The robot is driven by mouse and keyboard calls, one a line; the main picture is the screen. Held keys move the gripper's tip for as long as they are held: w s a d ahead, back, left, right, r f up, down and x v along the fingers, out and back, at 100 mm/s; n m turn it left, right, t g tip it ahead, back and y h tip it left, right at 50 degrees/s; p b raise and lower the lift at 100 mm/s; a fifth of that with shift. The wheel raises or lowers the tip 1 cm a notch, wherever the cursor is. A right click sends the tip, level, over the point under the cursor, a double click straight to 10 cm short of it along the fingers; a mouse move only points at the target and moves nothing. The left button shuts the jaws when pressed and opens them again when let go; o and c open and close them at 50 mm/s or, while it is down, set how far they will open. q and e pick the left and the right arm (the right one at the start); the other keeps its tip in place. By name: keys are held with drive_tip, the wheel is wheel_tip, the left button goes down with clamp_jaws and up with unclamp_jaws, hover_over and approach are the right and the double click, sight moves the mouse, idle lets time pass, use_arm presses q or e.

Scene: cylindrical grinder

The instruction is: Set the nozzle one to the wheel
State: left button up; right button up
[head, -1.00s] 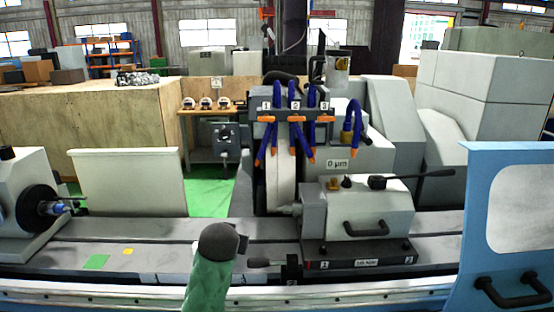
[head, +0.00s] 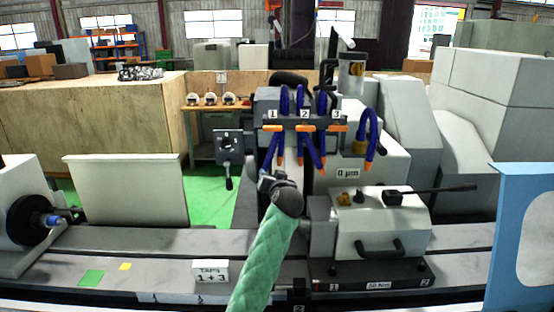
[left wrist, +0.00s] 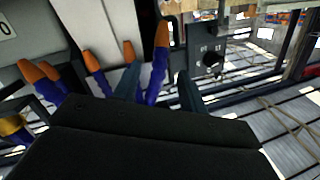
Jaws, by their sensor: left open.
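Nozzle one (head: 271,150) is a blue hose with an orange tip, hanging under label 1 on the wheel head. Nozzles two (head: 311,150) and three (head: 321,160) hang to its right. The pale grinding wheel (head: 291,155) is behind them, largely covered. My left gripper (head: 266,182) is raised just below nozzle one's lower end. In the left wrist view, my left gripper (left wrist: 158,88) is open, with a blue, orange-tipped hose (left wrist: 158,70) appearing between its fingers. I cannot tell whether they touch. My right gripper is out of view.
A white sign reading TAPS 1+3 (head: 211,271) stands on the machine bed. The tailstock (head: 380,225) with its lever is at right, the workhead (head: 25,215) at left. A blue door (head: 520,240) edges the right.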

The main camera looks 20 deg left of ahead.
sight(269, 162)
use_arm(q)
drive_tip(key=shift+w+a+r+t+p, duration=0.15)
drive_tip(key=shift+w+r+t+p, duration=0.15)
drive_tip(key=shift+w+r+p, duration=0.3)
drive_tip(key=shift+w+a+r+t+p, duration=0.15)
drive_tip(key=shift+w+r+t+p, duration=0.2)
drive_tip(key=shift+w+r, duration=0.3)
drive_tip(key=shift+f+p+x, duration=0.1)
drive_tip(key=shift+p+x, duration=0.6)
drive_tip(key=shift+x, duration=0.65)
drive_tip(key=shift+f+p+x, duration=0.15)
drive_tip(key=shift+p+x, duration=0.55)
drive_tip(key=shift+x, duration=0.6)
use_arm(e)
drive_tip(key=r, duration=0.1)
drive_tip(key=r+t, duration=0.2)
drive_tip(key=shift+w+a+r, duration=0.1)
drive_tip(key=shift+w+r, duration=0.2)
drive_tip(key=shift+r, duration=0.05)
use_arm(q)
clamp_jaws()
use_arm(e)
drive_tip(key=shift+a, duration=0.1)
